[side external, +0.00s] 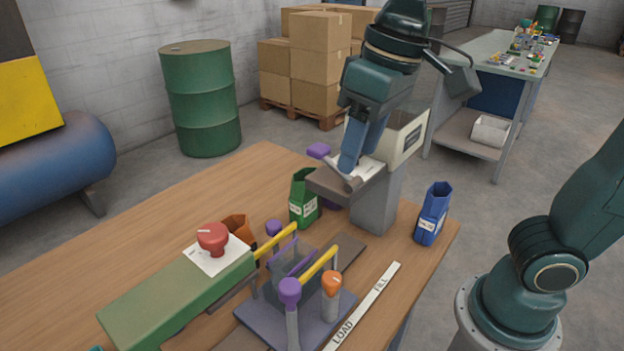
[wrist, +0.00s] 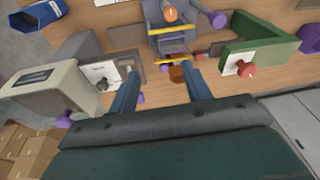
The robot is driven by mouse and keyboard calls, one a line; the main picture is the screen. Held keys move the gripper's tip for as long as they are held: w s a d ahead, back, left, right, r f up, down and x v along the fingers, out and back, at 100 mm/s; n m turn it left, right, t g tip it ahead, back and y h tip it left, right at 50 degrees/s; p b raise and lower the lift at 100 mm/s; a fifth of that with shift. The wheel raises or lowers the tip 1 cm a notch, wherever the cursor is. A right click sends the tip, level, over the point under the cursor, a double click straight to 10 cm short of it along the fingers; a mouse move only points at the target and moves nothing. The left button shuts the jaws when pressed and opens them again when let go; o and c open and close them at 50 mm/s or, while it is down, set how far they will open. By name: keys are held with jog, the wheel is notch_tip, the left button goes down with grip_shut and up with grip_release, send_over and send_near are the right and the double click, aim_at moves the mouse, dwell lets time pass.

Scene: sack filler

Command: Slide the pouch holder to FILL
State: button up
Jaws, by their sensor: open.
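The pouch holder (side external: 312,312) is a purple-grey plate with upright posts, yellow rails and a dark translucent panel. It stands beside the LOAD end of the LOAD–FILL label strip (side external: 365,305). A purple knob (side external: 289,291) and an orange knob (side external: 331,283) top its posts. The holder also shows at the top of the wrist view (wrist: 172,38). My gripper (side external: 350,172) is high over the bench by the filling machine, well apart from the holder. In the wrist view its two fingers (wrist: 160,90) are spread and empty.
The cream filling machine (side external: 402,137) stands behind the holder. A green pouch (side external: 303,199) and a blue pouch (side external: 432,213) flank it. A long green block (side external: 178,298) and a red knob (side external: 213,238) on a white plate are left. Bare bench lies further left.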

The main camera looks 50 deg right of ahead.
jog(key=g, duration=0.2)
send_over(290, 285)
jog(key=shift+a+r+n+h, duration=0.1)
jog(key=shift+r+n+h, duration=0.1)
jog(key=shift+n+h, duration=0.25)
notch_tip(290, 285, down, 14)
jog(key=shift+r, duration=0.1)
dwell(0.4)
grip_shut()
